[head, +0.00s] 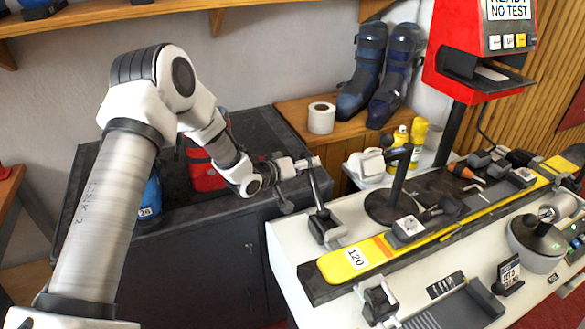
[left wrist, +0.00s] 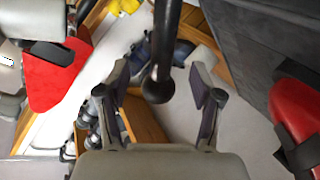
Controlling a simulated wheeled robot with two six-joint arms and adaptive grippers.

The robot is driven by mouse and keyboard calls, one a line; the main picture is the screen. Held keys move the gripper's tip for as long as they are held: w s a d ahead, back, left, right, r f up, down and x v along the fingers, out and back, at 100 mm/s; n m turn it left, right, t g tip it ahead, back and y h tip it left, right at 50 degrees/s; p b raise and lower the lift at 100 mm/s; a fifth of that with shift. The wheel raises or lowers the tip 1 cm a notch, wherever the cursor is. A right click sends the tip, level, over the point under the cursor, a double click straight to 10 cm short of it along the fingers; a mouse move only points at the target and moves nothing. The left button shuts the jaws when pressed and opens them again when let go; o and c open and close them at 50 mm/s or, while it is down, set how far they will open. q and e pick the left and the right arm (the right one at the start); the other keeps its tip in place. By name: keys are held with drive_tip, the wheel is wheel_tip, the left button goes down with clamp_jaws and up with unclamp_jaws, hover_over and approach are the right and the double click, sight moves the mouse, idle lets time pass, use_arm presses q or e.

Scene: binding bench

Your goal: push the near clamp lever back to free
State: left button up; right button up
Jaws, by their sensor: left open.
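The clamp (head: 326,228) stands at the tail end of a yellow ski (head: 375,255) marked 120, with its dark lever (head: 318,190) pointing up. My left gripper (head: 310,163) is at the lever's upper end. In the left wrist view the lever (left wrist: 167,40) comes in from the top and its round black knob (left wrist: 158,91) is between the two fingers of my open left gripper (left wrist: 158,95). There are gaps on both sides of the knob, so the fingers do not appear to grip it. My right gripper is not seen.
A black post on a round base (head: 390,208) stands on the bench right of the lever. A red display stand (head: 475,60) is behind it. Ski boots (head: 365,75) and a white roll (head: 321,118) sit on a wooden shelf. A second clamp (head: 378,300) is at the near edge.

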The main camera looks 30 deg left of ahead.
use_arm(q)
drive_tip(key=v, duration=0.9)
drive_tip(key=shift+s+r, duration=0.25)
drive_tip(key=shift+s, duration=0.05)
